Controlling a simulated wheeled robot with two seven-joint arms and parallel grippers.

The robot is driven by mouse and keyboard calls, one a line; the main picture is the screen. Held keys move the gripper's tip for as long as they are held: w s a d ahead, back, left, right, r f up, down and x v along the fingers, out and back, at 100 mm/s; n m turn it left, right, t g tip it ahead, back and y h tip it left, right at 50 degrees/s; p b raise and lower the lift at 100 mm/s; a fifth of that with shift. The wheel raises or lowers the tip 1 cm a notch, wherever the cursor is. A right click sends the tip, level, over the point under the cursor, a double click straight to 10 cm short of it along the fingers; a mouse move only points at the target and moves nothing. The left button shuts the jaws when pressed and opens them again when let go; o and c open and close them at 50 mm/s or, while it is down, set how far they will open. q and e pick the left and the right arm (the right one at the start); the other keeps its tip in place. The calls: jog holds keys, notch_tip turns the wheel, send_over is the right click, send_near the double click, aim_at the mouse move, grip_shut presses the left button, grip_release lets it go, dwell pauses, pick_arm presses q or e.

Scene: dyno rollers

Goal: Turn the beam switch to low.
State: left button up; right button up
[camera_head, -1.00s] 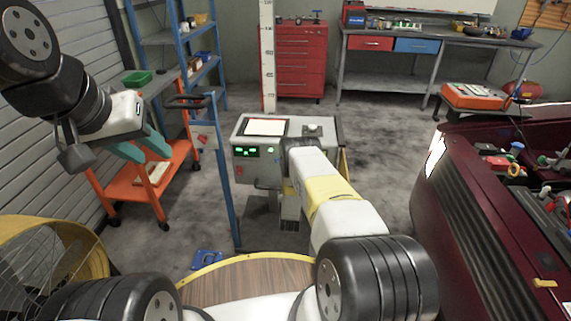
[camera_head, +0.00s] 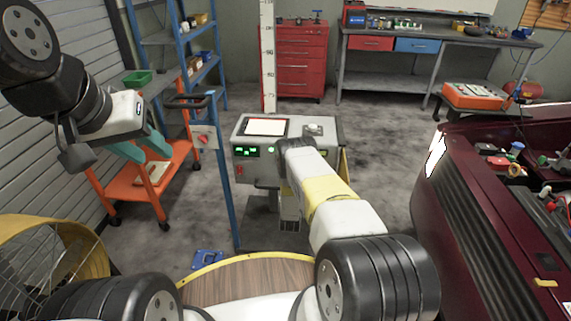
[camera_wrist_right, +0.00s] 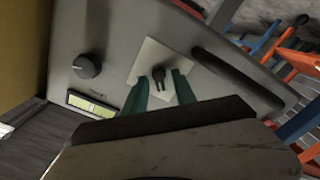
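The grey console (camera_head: 328,124) stands ahead in the head view, with green displays on its front. The right wrist view shows a grey panel (camera_wrist_right: 215,93) with a dark switch knob (camera_wrist_right: 158,77) on a white square plate. A round black knob (camera_wrist_right: 87,66) is beside it; I cannot read which one is the beam switch. My right gripper (camera_wrist_right: 161,82) has its teal fingers apart, one on each side of the dark switch knob, with gaps showing. My left gripper (camera_head: 143,147) is open and empty at the left, away from the console.
A blue frame with a small panel bearing a red switch (camera_head: 203,140) stands left of the console. An orange cart (camera_head: 135,185) is farther left. The dark red car (camera_head: 480,200) is at the right. Grey floor is clear between console and car.

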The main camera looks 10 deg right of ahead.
jog(key=v, duration=0.7)
jog(key=shift+s, duration=0.4)
jog(key=shift+a, duration=0.15)
